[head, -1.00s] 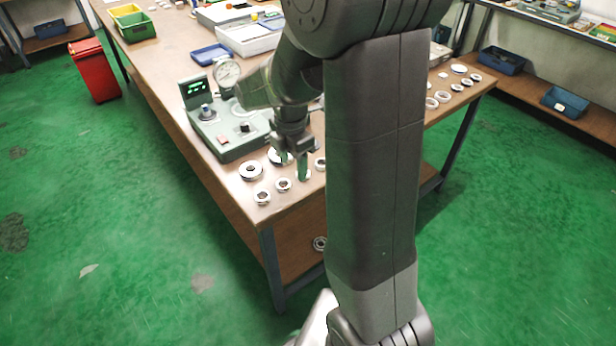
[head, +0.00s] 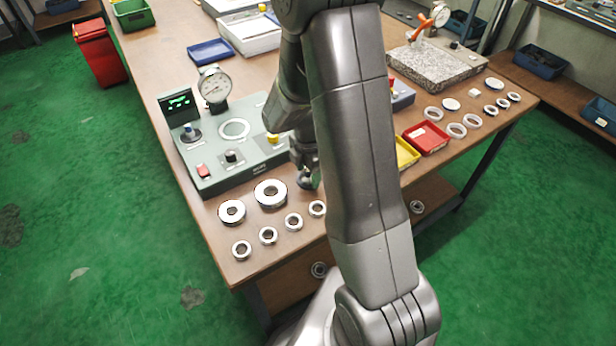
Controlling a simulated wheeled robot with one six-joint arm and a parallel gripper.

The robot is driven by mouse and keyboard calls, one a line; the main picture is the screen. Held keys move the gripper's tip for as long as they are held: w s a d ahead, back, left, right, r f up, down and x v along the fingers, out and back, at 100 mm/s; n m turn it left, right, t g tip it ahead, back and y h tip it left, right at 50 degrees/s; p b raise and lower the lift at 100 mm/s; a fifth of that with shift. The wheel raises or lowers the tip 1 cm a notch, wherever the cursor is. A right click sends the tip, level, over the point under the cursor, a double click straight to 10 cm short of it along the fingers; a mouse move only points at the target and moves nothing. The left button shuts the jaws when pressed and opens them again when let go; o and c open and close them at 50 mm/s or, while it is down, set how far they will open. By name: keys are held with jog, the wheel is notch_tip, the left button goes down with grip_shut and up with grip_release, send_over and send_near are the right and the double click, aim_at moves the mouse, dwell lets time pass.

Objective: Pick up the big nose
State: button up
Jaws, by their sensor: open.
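Nothing in view is plainly a nose, so I cannot tell which thing the name means. Two larger thick rings stand out near the table's front left corner: a big ring (head: 270,193) and a slightly smaller ring (head: 231,211). Both lie flat with dark centre holes. Several small rings lie in front of them, among them one at the left (head: 241,250) and one nearer my arm (head: 293,222). My gripper (head: 306,182) is open, low over the table to the right of the big ring and apart from it. My arm partly hides it.
A green gauge stand (head: 220,165) with a dial (head: 214,85) stands behind the rings. Red (head: 427,137) and yellow (head: 406,153) bins lie right of my arm, near a granite plate (head: 436,66). More rings (head: 457,130) lie at the right. My arm hides the table's middle.

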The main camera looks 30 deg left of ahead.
jog(key=shift+f, duration=0.15)
jog(key=shift+c, duration=0.2)
grip_shut()
